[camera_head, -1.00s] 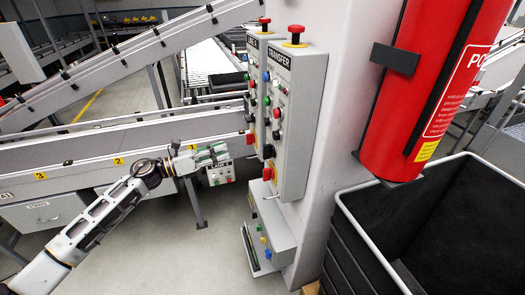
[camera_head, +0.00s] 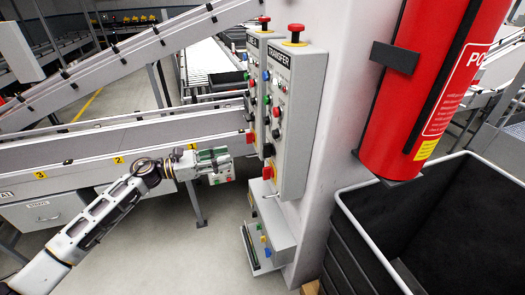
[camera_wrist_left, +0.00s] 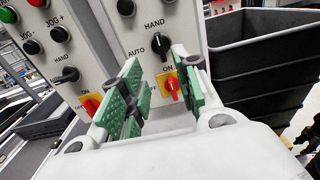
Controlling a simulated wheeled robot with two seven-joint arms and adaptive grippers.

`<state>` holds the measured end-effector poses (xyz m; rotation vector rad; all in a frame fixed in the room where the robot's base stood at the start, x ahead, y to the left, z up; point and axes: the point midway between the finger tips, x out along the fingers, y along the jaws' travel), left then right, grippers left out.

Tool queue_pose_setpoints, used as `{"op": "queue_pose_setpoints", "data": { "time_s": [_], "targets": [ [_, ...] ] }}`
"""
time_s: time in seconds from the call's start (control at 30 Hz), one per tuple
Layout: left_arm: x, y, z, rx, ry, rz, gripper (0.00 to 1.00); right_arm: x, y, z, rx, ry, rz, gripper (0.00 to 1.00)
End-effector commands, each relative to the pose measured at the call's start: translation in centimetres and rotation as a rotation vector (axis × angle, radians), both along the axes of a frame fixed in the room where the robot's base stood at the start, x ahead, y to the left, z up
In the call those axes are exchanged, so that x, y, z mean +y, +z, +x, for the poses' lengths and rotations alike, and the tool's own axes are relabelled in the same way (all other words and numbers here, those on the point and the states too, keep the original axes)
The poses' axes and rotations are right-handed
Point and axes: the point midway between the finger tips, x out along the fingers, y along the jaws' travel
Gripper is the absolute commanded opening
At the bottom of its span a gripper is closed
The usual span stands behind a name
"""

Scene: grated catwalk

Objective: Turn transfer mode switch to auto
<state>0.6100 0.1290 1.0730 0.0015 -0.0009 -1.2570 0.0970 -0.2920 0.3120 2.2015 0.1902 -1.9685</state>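The transfer box (camera_head: 298,110) is a grey panel on the white column, labelled TRANSFER. Its mode switch is a black knob (camera_head: 277,134), seen from the side in the head view. In the left wrist view the mode switch (camera_wrist_left: 160,43) faces me, with HAND printed above and AUTO to its left. Its pointer seems to stand nearly upright, toward HAND. My left gripper (camera_head: 218,164) is left of the box, apart from it. In the wrist view its green-padded fingers (camera_wrist_left: 159,92) are open and empty, below the mode switch. My right gripper is out of view.
A red ON/OFF switch on a yellow plate (camera_wrist_left: 172,86) shows between the fingers. A similar panel (camera_head: 255,90) stands left of the transfer box. A red emergency button (camera_head: 295,32) tops the transfer box. A black bin (camera_head: 460,225) and fire extinguisher (camera_head: 425,90) are right.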

Motion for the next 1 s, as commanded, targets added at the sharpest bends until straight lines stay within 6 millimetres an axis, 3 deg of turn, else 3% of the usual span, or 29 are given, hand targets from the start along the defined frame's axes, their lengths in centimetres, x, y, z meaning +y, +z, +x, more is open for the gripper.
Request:
{"op": "queue_pose_setpoints", "data": {
  "time_s": [0.37,1.0],
  "targets": [
    [-1.2,0.2,0.4,0.0,0.0,-0.003,0.32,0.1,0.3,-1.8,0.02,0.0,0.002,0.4],
    [-8.2,0.2,2.7,0.001,0.0,-0.001,0.32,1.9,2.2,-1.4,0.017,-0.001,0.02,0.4]
  ]
}}
